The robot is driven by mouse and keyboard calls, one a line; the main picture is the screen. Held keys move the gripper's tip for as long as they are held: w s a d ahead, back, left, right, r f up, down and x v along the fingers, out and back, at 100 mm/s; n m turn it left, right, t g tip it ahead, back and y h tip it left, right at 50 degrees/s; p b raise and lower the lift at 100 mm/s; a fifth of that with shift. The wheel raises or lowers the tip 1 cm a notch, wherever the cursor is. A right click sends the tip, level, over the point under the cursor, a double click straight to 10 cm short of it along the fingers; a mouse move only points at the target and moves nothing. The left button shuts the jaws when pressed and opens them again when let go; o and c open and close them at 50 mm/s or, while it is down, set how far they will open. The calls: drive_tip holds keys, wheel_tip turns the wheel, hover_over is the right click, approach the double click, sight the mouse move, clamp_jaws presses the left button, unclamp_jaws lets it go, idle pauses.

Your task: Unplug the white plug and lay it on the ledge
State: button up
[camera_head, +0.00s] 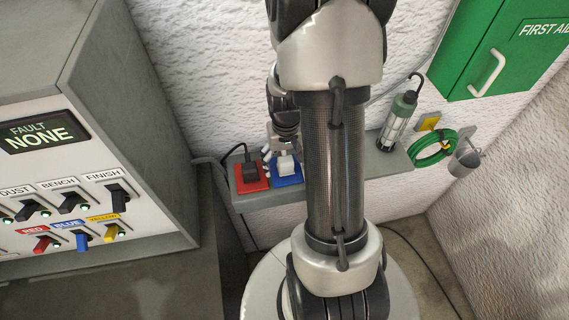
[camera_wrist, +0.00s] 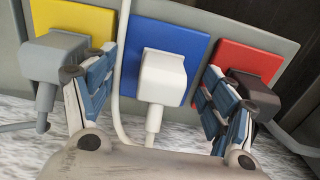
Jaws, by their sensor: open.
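The white plug (camera_wrist: 162,77) sits in the blue socket plate (camera_wrist: 140,42), its white cord hanging from its near end in the wrist view. In the head view the white plug (camera_head: 287,164) is partly hidden by my arm. My gripper (camera_wrist: 160,76) is open, with one blue-padded finger on each side of the white plug and a gap to it on both sides. In the head view only part of my gripper shows beside the plates. The grey ledge (camera_head: 378,166) runs along the wall; part of it is hidden behind my arm.
A grey plug (camera_wrist: 55,58) in the yellow plate and a dark plug (camera_wrist: 252,95) in the red plate sit close outside my fingers. A lamp (camera_head: 398,118) stands on the ledge's right part. A green cable coil (camera_head: 434,148) hangs farther right. A control cabinet (camera_head: 85,130) stands left.

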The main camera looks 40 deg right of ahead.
sight(286, 158)
idle(0.9)
clamp_jaws()
idle(0.9)
drive_tip(key=shift+r, duration=0.15)
drive_tip(key=shift+r+p, duration=2.3)
drive_tip(key=shift+r, duration=0.6)
